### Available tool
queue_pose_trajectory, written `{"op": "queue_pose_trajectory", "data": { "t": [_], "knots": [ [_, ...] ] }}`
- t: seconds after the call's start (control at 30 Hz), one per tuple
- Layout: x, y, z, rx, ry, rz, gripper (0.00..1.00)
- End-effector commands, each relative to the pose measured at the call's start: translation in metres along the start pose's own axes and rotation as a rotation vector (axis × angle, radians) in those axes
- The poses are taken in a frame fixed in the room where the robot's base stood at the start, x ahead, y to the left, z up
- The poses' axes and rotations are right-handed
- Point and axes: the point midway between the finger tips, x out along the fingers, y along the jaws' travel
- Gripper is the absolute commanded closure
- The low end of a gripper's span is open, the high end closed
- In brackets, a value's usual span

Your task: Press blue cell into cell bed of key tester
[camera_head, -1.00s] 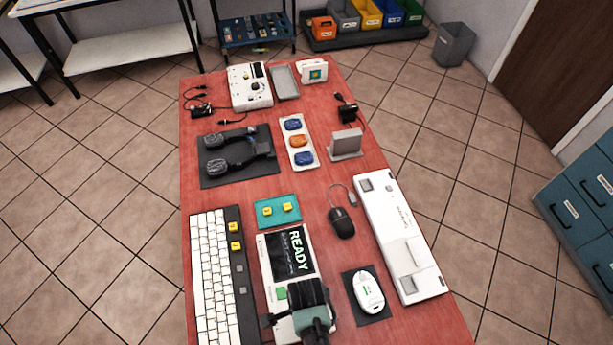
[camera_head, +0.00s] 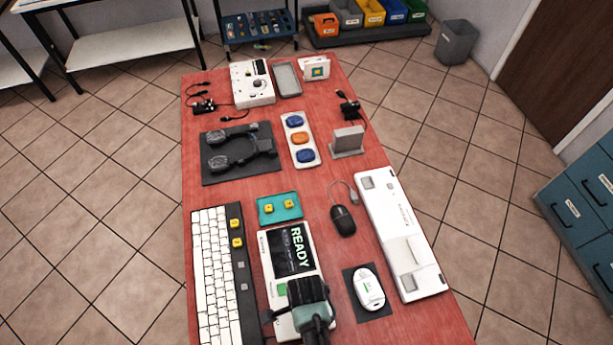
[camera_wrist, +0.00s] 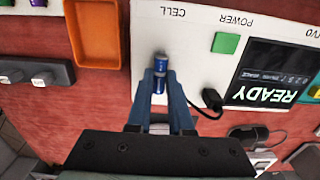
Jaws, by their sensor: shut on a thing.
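The white key tester (camera_head: 268,246) lies near the front of the red table, its dark screen (camera_head: 291,251) reading READY. My gripper (camera_head: 306,290) is over the tester's lower part in the head view. In the wrist view my gripper (camera_wrist: 160,80) is shut on the blue cell (camera_wrist: 161,63), a small blue cylinder with a pale band. The cell is over the white face of the tester (camera_wrist: 180,65), below the upside-down CELL label. The cell bed is not clearly visible, and I cannot tell whether the cell touches it. My gripper hides the cell in the head view.
The tester's green POWER button (camera_wrist: 225,43) and a dark cable plug (camera_wrist: 211,99) are right of the fingers. An orange tray (camera_wrist: 96,32) is to their left. A keyboard (camera_head: 213,265) and a white mouse (camera_head: 368,287) flank the tester in the head view.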

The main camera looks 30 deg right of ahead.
Motion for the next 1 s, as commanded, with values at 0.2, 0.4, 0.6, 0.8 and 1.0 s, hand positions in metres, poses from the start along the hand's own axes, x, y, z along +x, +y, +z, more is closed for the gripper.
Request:
{"op": "queue_pose_trajectory", "data": {
  "t": [0.2, 0.4, 0.6, 0.8, 1.0],
  "knots": [
    [-0.0008, -0.0001, -0.0001, 0.000, 0.000, 0.000, 1.00],
    [-0.0002, -0.0002, -0.0002, 0.000, 0.000, 0.000, 1.00],
    [0.0000, -0.0002, -0.0002, 0.000, 0.000, 0.000, 1.00],
    [0.0020, -0.0002, -0.0001, 0.000, 0.000, 0.000, 1.00],
    [0.0045, -0.0003, -0.0001, 0.000, 0.000, 0.000, 1.00]
  ]
}}
